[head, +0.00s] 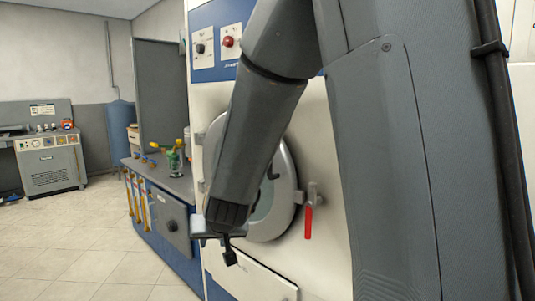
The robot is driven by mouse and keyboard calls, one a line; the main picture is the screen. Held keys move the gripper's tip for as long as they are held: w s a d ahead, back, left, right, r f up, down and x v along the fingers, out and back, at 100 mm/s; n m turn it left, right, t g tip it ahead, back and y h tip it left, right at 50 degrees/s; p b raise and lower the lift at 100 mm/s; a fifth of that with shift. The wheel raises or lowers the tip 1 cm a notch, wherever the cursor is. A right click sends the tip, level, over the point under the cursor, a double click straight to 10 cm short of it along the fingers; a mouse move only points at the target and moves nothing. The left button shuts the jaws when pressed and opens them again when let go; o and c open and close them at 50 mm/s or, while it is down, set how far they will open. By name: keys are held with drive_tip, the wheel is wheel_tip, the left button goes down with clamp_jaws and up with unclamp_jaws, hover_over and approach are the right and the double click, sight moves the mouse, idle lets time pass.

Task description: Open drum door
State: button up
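The round grey drum door (288,187) with a glass window is on the front of a white and blue machine. It appears to lie against the front panel, but my arm hides much of its middle and left side. A metal latch (313,191) with a red handle (308,222) hanging down is at the door's right edge. My gripper (230,256) is in front of the door's lower left part, left of the red handle and apart from it. Its fingers are small and dark here, and I cannot tell whether they are open.
A red knob (228,42) and a dark knob (200,48) are on the panel above. A lower white panel (250,276) is under the door. A blue-grey bench (180,185) with bottles stands left of the machine. The tiled floor (70,240) at left is clear.

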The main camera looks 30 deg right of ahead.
drive_tip(key=w+d+r+m+t+h+p, duration=0.1)
drive_tip(key=w+d+r+m+t+h, duration=0.2)
drive_tip(key=w+r, duration=0.4)
wheel_tip(320, 180, up, 12)
drive_tip(key=m+g+h+p, duration=0.35)
drive_tip(key=m+h, duration=0.25)
drive_tip(key=h, duration=0.6)
hover_over(270, 173)
drive_tip(key=shift+w+d+f+t, duration=0.15)
drive_tip(key=shift+w+d+t, duration=0.05)
drive_tip(key=shift+w+t, duration=0.25)
drive_tip(key=shift+c, duration=0.5)
clamp_jaws()
